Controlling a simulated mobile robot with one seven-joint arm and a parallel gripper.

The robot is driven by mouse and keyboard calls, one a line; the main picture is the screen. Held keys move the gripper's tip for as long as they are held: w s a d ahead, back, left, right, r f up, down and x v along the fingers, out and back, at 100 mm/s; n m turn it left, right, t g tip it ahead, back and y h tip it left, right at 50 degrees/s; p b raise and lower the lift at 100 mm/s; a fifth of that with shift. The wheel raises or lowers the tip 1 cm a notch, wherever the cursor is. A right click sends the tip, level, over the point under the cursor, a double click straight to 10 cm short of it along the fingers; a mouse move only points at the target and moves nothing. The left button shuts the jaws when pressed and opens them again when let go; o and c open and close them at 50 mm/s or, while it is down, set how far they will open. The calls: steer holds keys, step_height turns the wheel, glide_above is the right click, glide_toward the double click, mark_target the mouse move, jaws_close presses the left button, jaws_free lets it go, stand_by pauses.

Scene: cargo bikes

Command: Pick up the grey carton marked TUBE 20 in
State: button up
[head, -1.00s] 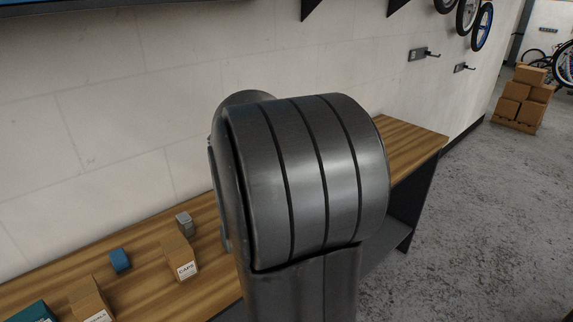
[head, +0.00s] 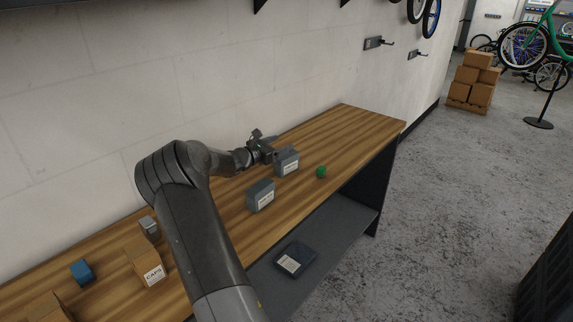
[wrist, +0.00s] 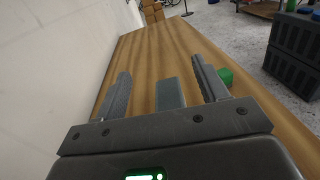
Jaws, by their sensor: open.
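Two grey cartons with white labels stand on the wooden bench in the head view: a nearer one (head: 260,196) and a farther one (head: 288,163). Their label text is too small to read, so I cannot tell which is marked TUBE 20. My gripper (head: 268,147) is just behind and left of the farther carton, above the bench. In the wrist view my gripper (wrist: 160,74) is open, and a grey carton (wrist: 170,94) shows between its fingers, seen from above, with no clear contact. No label shows there.
A green object (head: 321,172) sits right of the farther carton; it also shows beside the right finger (wrist: 226,76). A CAPS box (head: 146,264), small grey box (head: 149,227) and blue block (head: 81,271) stand left. The wall (head: 90,110) borders the bench. A dark case (head: 295,260) lies on the shelf below.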

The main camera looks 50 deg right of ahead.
mark_target(285, 156)
steer(key=shift+w+d+f, duration=0.2)
steer(key=shift+d, duration=0.05)
steer(key=shift+f+n, duration=0.3)
step_height(285, 156, down, 2)
steer(key=shift+f, duration=0.1)
step_height(285, 156, down, 4)
steer(key=shift+r, duration=0.1)
steer(key=shift+s+d+f, duration=0.1)
steer(key=shift+d, duration=0.55)
steer(key=shift+s+d+f, duration=0.1)
steer(key=shift+d, duration=0.75)
steer(key=shift+c, duration=0.5)
steer(key=c, duration=1.1)
